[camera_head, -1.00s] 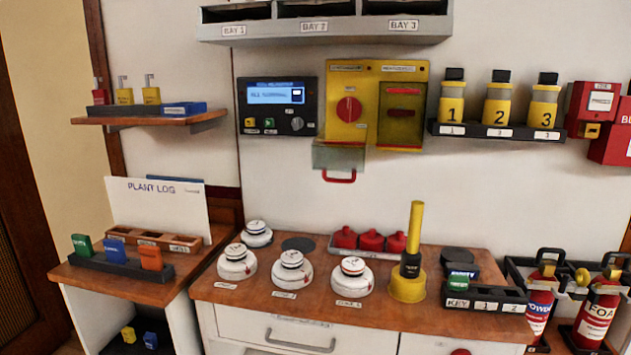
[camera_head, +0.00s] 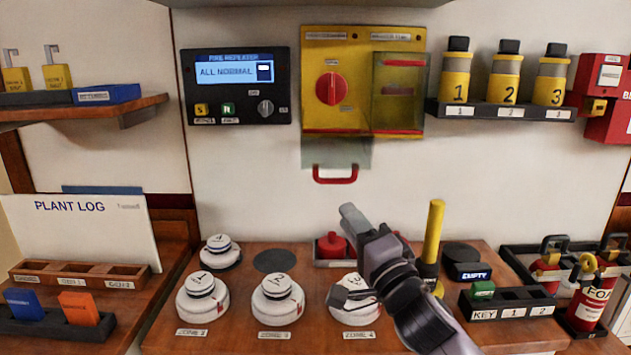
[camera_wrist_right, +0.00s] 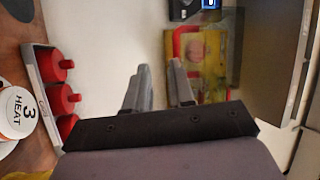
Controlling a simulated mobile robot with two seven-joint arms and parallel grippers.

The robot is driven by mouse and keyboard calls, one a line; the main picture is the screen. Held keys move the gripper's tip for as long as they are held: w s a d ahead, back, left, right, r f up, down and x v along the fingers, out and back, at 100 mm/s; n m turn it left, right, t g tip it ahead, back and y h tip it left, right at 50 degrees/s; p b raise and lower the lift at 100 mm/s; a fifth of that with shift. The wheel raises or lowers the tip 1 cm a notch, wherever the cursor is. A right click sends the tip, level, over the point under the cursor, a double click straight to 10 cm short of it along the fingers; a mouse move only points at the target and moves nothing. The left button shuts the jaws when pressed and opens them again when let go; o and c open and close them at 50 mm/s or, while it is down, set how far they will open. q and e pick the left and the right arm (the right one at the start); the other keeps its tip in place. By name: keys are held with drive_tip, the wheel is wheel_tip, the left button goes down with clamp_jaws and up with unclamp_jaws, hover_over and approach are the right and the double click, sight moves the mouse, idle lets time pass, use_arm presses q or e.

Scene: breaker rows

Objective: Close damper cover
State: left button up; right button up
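A yellow control box (camera_head: 351,50) on the wall has a red rotary knob (camera_head: 332,88) on its left half. A clear damper cover (camera_head: 345,153) hangs open below that half, with its red handle (camera_head: 335,176) at the bottom. The right half has a clear cover (camera_head: 399,95) lying shut. My right gripper (camera_head: 343,256) is open and empty, below the red handle and in front of the bench. In the right wrist view, its fingers (camera_wrist_right: 160,88) are apart, with the red handle (camera_wrist_right: 178,44) beyond them, not touching. My left gripper is not in view.
Below the gripper, the wooden bench (camera_head: 240,330) carries white detectors (camera_head: 278,300), a tray of red parts (camera_head: 331,245) and a yellow upright tool (camera_head: 433,232). A blue-screen panel (camera_head: 237,86) is left of the box. A bottle shelf (camera_head: 500,112) is right.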

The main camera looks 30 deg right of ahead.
sight(334, 181)
drive_tip(key=r, duration=0.1)
drive_tip(key=w+r+m, duration=0.1)
drive_tip(key=shift+w+d+r+t, duration=0.15)
drive_tip(key=shift+d+r+t, duration=0.05)
drive_tip(key=shift+r+t, duration=0.2)
drive_tip(key=p+x, duration=0.1)
drive_tip(key=x, duration=0.4)
drive_tip(key=shift+p, duration=0.3)
drive_tip(key=shift+w+d+r, duration=0.1)
drive_tip(key=shift+w+r, duration=0.05)
drive_tip(key=shift+w, duration=0.55)
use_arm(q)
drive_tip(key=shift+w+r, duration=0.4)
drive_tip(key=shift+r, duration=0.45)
use_arm(e)
clamp_jaws()
